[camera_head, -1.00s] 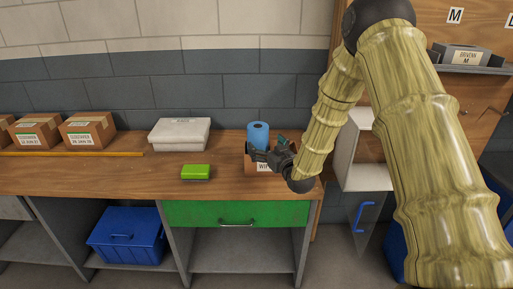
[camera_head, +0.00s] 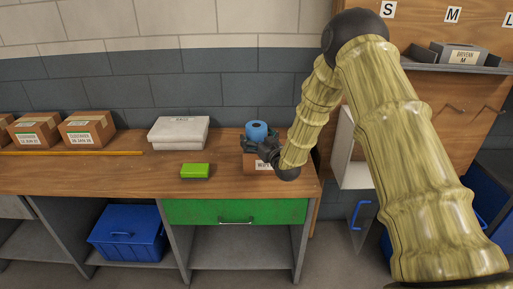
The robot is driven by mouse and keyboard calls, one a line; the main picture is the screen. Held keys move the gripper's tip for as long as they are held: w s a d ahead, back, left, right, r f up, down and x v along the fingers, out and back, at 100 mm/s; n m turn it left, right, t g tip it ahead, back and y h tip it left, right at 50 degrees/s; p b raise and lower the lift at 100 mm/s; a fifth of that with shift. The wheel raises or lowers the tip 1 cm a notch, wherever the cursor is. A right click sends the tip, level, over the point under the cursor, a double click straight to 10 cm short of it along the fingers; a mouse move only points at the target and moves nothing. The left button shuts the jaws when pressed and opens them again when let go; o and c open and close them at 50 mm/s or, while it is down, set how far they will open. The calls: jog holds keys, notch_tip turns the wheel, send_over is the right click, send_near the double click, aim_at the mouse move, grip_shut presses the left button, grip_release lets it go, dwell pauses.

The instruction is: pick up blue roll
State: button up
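The blue roll (camera_head: 256,129) stands upright at the right part of the wooden workbench, in or behind a small brown box (camera_head: 264,166) with a white label; I cannot tell which. The roll's lower part is hidden by my gripper. My gripper (camera_head: 249,147) is in front of the roll, level with its lower part and above the box's front. Its dark fingers point to the left and toward the roll. They look spread, but the small size hides whether they touch the roll.
A white case (camera_head: 179,134) and a green block (camera_head: 195,171) are on the workbench (camera_head: 110,175) to the left. Cardboard boxes (camera_head: 88,130) stand farther left behind a yellow strip (camera_head: 70,153).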

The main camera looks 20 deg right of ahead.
jog(key=c, duration=1.4)
jog(key=shift+r, duration=0.15)
